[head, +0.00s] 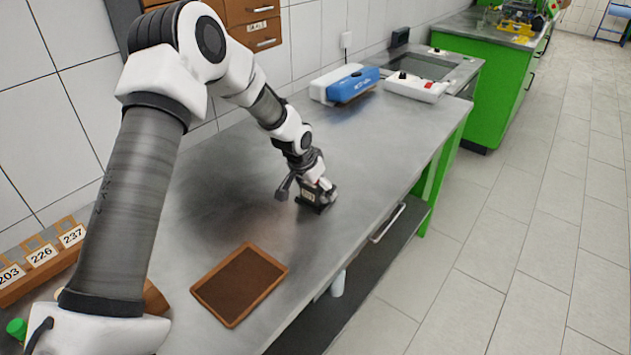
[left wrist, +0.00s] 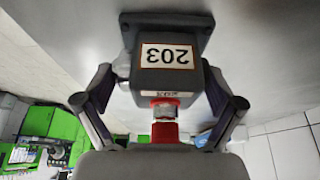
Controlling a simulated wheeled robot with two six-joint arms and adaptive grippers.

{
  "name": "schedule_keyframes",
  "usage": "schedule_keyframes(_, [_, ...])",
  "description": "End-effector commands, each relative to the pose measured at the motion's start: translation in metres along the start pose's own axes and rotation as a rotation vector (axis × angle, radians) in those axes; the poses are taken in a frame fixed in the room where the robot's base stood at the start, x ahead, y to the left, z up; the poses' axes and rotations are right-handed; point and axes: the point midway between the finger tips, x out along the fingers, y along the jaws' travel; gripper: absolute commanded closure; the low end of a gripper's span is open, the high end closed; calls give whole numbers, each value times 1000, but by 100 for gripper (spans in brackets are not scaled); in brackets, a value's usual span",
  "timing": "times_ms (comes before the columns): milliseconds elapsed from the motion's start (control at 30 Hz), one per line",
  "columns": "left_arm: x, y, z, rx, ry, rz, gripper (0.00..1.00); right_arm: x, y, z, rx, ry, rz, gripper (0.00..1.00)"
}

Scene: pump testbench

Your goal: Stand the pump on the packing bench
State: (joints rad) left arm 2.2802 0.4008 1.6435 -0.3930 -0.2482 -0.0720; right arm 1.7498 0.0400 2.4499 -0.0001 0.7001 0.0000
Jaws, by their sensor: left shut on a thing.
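The pump (head: 314,199) is a dark grey block with a wider base plate and a red fitting. It is at the middle of the grey metal bench top (head: 350,150), base down, at or very near the surface. In the left wrist view the pump (left wrist: 168,82) appears upside down with a white label reading 203. My left gripper (head: 316,186) is shut on the pump from above, and its fingers show on either side of the body in the left wrist view (left wrist: 163,100). My right gripper is not in view.
A brown tray (head: 194,289) with an orange rim lies nearer on the bench. Blue and white boxes (head: 352,86) and a white control box (head: 416,87) stand at the back. A rack labelled 203, 226, 237 (head: 40,262) is at left. A green bench (head: 488,85) stands beyond.

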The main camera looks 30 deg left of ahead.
Motion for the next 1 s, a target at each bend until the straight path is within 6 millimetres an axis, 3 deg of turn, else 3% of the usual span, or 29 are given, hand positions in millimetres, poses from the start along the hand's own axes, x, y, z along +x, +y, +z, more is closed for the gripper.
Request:
schedule_keyframes(167, [1, 0, -1, 0, 3, -1, 76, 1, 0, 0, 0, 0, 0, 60])
schedule_keyframes(200, [2, 0, 1, 0, 0, 0, 3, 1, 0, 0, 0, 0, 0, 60])
schedule_keyframes(233, [2, 0, 1, 0, 0, 0, 0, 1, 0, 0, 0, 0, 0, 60])
schedule_keyframes(667, [-7, 0, 0, 0, 1, 1, 0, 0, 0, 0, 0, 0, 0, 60])
schedule_keyframes(1000, [-87, 0, -1, -1, 5, 1, 0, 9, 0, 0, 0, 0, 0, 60])
